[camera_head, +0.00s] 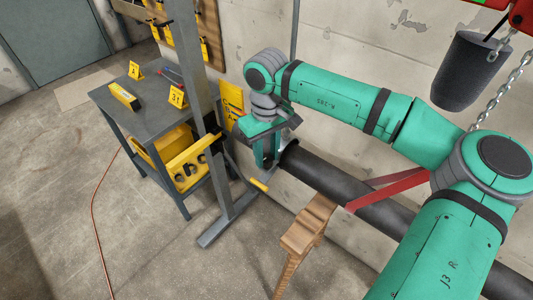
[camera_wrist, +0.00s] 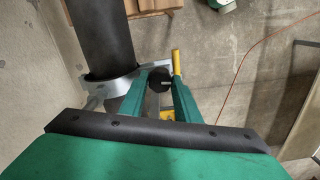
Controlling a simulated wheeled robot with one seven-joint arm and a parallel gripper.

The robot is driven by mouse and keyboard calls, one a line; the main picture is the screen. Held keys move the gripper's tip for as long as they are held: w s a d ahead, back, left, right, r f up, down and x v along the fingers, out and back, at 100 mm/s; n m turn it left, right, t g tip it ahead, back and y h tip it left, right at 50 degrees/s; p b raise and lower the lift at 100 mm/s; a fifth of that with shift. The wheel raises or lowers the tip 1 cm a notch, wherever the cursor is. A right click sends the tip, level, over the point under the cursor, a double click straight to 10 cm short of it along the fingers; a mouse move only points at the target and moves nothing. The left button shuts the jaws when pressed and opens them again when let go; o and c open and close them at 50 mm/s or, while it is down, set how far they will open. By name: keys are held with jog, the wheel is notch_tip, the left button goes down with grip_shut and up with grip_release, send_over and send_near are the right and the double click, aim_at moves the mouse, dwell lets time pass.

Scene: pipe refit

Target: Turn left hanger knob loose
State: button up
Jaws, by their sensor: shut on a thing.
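In the wrist view a round dark knob (camera_wrist: 157,76) sits between the two green fingers of my gripper (camera_wrist: 162,84), which is shut on it. The knob is beside a grey hanger clamp (camera_wrist: 118,86) that goes around the black pipe (camera_wrist: 103,35). In the head view my gripper (camera_head: 266,158) points down at the left end of the pipe (camera_head: 330,178), by the upright post. There the knob is hidden behind my gripper. A yellow handle (camera_wrist: 176,62) is close by the right finger; it also shows in the head view (camera_head: 259,185).
A grey steel post (camera_head: 195,75) stands left of my gripper. A grey work table (camera_head: 150,108) with yellow markers is further left. A dark bucket-like weight (camera_head: 465,70) hangs upper right. Floor at lower left is mostly clear.

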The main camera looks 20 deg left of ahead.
aim_at(266, 157)
jog(key=shift+w+r, duration=0.1)
dwell(0.5)
jog(key=o, duration=0.8)
jog(key=shift+c, duration=0.2)
jog(key=shift+a, duration=0.1)
notch_tip(266, 157, up, 11)
